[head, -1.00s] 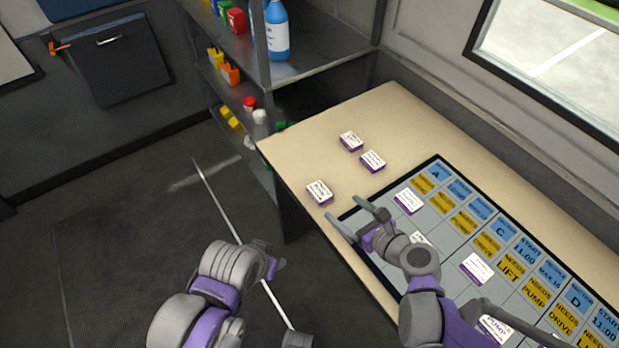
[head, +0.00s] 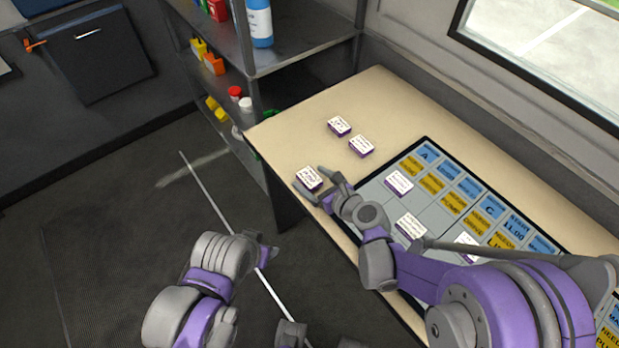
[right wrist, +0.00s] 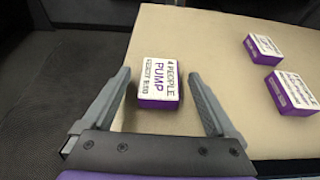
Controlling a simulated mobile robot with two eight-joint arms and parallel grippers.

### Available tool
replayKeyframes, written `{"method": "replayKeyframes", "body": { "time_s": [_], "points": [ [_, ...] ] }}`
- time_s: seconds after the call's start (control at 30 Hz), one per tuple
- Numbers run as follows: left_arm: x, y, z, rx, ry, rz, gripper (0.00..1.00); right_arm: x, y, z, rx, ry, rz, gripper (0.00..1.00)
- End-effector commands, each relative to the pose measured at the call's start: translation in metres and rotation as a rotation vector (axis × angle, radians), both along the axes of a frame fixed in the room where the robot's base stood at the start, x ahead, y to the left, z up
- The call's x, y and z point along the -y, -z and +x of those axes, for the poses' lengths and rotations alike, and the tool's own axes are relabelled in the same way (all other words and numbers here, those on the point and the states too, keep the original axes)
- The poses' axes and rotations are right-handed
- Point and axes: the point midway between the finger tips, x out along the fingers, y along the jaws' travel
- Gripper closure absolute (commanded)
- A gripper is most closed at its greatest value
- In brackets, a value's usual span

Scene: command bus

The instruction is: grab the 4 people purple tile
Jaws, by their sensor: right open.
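The 4 people purple tile (head: 309,179) lies flat near the table's left edge. In the right wrist view the tile (right wrist: 160,80) has a white top reading "4 PEOPLE PUMP" and purple sides. My right gripper (head: 320,182) is open, with its fingers reaching toward the tile from the near side. In the wrist view the open right gripper (right wrist: 162,98) has one finger on each side of the tile's near end, apart from it. My left arm shows at the lower left of the head view; its gripper jaws cannot be made out clearly.
Two other purple tiles (head: 339,126) (head: 361,146) lie farther back on the beige table (head: 300,135). A board (head: 432,220) with blue and yellow labels holds several tiles to the right. A metal shelf (head: 300,55) stands behind the table.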

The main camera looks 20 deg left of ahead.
Motion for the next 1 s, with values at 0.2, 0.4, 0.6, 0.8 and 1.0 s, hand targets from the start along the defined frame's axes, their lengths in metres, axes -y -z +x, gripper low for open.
{"method": "replayKeyframes", "body": {
  "time_s": [0.2,0.4,0.6,0.8,1.0],
  "points": [
    [0.0,0.0,0.0,0.0,0.0,0.0,0.5,-0.0011,0.0007,0.001,0.0,0.0,0.0,0.07],
    [0.0,0.0,0.0,0.0,0.0,0.0,0.5,-0.0009,0.0005,0.001,0.0,0.0,0.0,0.4],
    [0.0,0.0,0.0,0.0,0.0,0.0,0.5,-0.0008,0.0005,0.0009,0.0,0.0,0.0,0.76],
    [0.0,0.0,0.0,0.0,0.0,0.0,0.5,-0.0008,0.0004,0.0009,0.0,0.0,0.0,0.99],
    [0.0,-0.0008,0.0001,0.0,0.0,0.0,0.5,-0.0008,-0.0034,0.0008,0.0,0.0,0.0,0.99]
  ]
}}
